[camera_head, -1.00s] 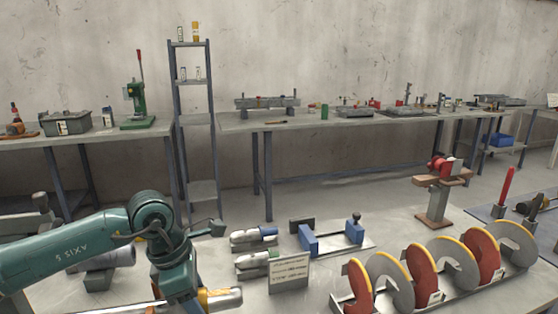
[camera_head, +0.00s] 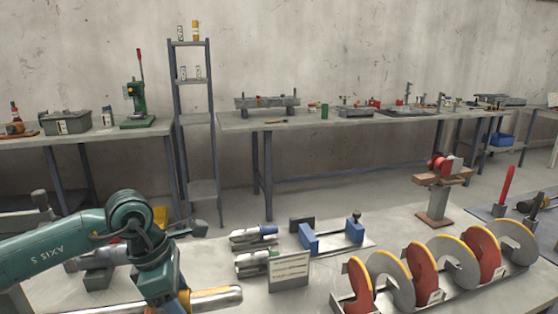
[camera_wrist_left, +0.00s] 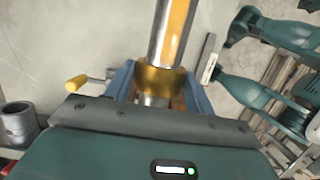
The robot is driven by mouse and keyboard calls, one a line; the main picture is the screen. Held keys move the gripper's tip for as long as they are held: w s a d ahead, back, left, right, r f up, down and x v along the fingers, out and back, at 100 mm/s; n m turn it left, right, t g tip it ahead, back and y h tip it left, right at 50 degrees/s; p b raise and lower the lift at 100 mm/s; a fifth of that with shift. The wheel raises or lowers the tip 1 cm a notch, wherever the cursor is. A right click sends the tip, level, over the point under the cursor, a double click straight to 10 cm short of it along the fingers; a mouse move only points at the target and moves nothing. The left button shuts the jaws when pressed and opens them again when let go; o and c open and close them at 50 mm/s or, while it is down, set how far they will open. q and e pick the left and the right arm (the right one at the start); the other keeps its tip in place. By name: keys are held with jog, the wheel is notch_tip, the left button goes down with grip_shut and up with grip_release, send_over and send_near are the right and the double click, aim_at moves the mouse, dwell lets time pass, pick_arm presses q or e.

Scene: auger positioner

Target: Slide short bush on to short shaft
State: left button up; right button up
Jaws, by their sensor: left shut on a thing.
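My left gripper (camera_wrist_left: 158,85) is shut on the short bush (camera_wrist_left: 160,76), a brass-coloured collar between its blue fingers. The short shaft (camera_wrist_left: 172,30), a silver rod with a yellow stripe, runs up out of the bush in the left wrist view. A silver part also shows below the bush, so the bush appears to be around the shaft. In the head view my left gripper (camera_head: 180,301) is at the bottom edge, partly cut off. The shaft (camera_head: 218,297) lies roughly level and sticks out to its right. My right gripper is not seen.
A small sign (camera_head: 289,273) stands right of the shaft, near two grey holders with blue-ended (camera_head: 268,230) and green-ended parts. A fixture with blue blocks (camera_head: 330,238) is behind. Red and grey auger flights (camera_head: 422,272) fill the right. A grey tube (camera_wrist_left: 20,120) shows in the wrist view.

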pick_arm(q)
jog(key=shift+s+a, duration=0.25)
jog(key=shift+a, duration=0.75)
jog(key=o, duration=1.1)
jog(key=shift+o, duration=0.2)
